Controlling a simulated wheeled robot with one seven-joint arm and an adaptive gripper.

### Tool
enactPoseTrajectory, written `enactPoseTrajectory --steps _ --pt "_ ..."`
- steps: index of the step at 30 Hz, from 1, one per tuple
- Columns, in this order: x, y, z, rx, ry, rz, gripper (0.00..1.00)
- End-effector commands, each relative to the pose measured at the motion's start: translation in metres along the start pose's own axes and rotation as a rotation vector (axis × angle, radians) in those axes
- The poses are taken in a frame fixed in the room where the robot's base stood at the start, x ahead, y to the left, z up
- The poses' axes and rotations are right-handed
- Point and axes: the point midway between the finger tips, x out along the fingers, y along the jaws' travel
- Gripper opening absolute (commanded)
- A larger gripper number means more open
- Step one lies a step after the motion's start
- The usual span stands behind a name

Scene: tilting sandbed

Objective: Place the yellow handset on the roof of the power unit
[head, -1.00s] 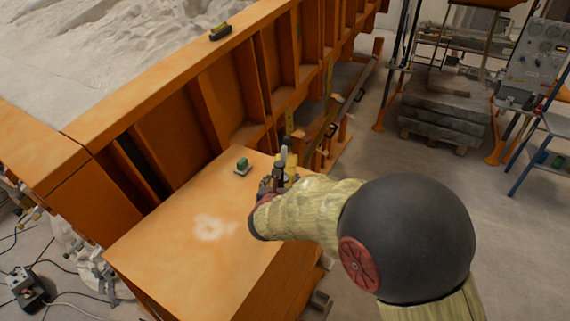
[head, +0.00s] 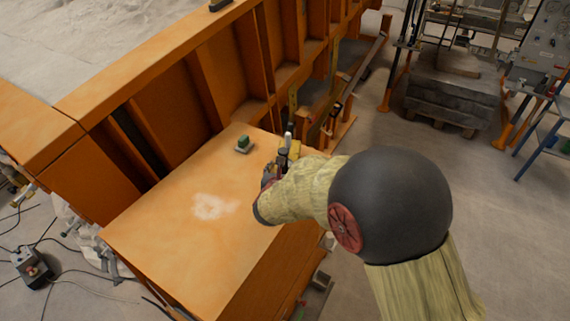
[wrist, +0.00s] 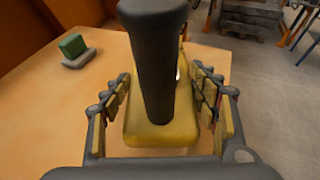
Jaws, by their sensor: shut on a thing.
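The yellow handset (wrist: 160,134) sits between the fingers of my gripper (wrist: 165,115) in the wrist view, with its dark upright stick towards the camera. In the head view my gripper (head: 273,175) is shut on the yellow handset (head: 291,151) at the right edge of the orange box top, which appears to be the roof of the power unit (head: 165,240). My arm hides part of the handset. I cannot tell whether the handset touches the roof.
A small green block on a grey base (head: 244,144) stands on the roof's far part; it also shows in the wrist view (wrist: 73,48). A pale patch (head: 212,206) marks the roof's middle, which is otherwise clear. The orange ribbed sandbed wall (head: 190,95) rises behind.

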Motion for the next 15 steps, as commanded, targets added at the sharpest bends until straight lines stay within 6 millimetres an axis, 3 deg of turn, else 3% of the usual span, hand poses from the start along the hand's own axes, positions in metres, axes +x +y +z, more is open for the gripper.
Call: enactPoseTrajectory --steps 15 --pt "0.0031 0.0004 -0.0055 0.001 -0.004 0.001 0.21"
